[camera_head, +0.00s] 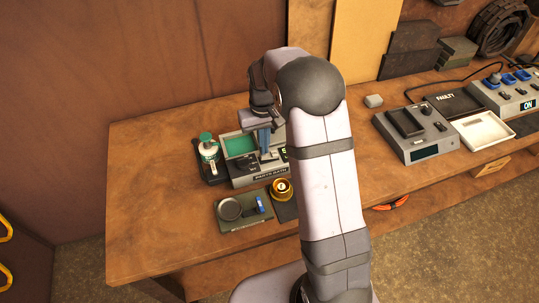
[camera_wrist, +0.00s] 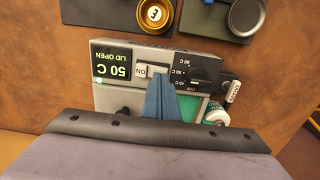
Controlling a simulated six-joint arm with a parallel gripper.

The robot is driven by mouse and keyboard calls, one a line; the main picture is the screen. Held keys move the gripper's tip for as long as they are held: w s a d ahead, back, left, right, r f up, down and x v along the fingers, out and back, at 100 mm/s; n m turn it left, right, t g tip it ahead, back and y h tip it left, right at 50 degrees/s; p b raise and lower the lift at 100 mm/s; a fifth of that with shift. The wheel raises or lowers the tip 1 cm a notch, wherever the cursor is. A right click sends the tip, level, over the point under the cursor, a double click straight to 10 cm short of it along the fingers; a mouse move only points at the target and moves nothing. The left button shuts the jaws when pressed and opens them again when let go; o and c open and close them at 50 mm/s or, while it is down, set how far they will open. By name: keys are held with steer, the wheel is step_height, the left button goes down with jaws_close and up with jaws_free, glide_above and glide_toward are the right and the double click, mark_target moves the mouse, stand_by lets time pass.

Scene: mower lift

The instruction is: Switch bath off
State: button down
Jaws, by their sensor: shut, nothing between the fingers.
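The parts bath (camera_head: 250,181) is a grey box with a teal basin, standing on the bench left of my arm. In the wrist view it appears upside down, with its black display (camera_wrist: 116,64) reading "50 C" and "LID OPEN" in green. A pale switch (camera_wrist: 141,71) marked "ON" sits beside the display. My gripper (camera_wrist: 161,80) has blue fingers, shut and empty, with the tips at the switch's edge and covering part of it. I cannot tell whether they touch it. In the head view my gripper (camera_head: 265,151) is over the bath's front panel.
A black dial (camera_wrist: 204,70) lies right of the fingers in the wrist view. A green-capped bottle (camera_head: 209,150) stands left of the bath. A yellow round container (camera_head: 281,189) and a tray (camera_head: 232,222) are in front. Other devices (camera_head: 417,132) stand to the right.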

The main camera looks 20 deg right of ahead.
steer(key=shift+f+b, duration=0.5)
steer(key=shift+f, duration=0.4)
stand_by(0.3)
steer(key=shift+r, duration=0.15)
steer(key=shift+r+p, duration=3)
steer(key=shift+r, duration=0.45)
